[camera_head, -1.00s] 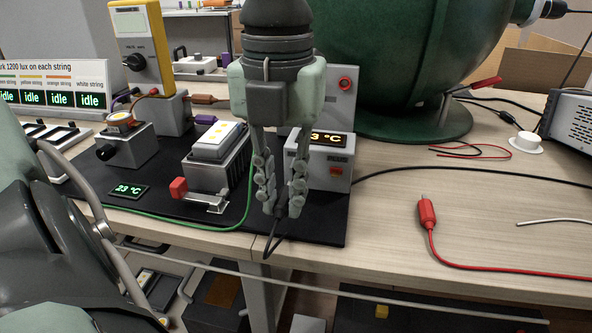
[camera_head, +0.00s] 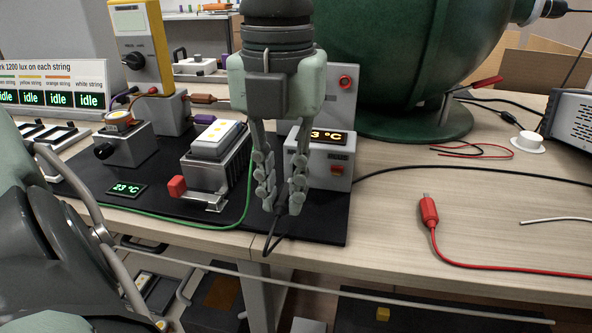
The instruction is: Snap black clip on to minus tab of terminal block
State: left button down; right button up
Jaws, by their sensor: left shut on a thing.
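My left gripper (camera_head: 281,207) hangs fingers-down at the middle, over the front of the black mat. It is shut on the black clip, which is mostly hidden between the fingers. The clip's black lead (camera_head: 276,238) droops below the fingertips past the mat's front edge. I cannot make out the terminal block or its minus tab for certain. A grey box (camera_head: 341,172) with an orange temperature display stands just behind and right of the fingers. A finned heat sink (camera_head: 232,172) with a white and yellow top stands to their left. My right gripper is not in view.
A green sphere (camera_head: 420,60) stands behind. The table's right front is mostly clear.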

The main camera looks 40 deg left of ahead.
pick_arm(q)
jog(key=shift+w, duration=0.1)
jog(key=shift+w+a, duration=0.75)
jog(key=shift+w, duration=0.35)
jog(key=shift+b, duration=0.75)
jog(key=shift+w+a, duration=0.1)
jog(key=shift+w, duration=0.05)
jog(key=shift+w+a, duration=0.15)
jog(key=shift+w, duration=0.15)
dwell(0.4)
jog(key=c, duration=1.4)
grip_release()
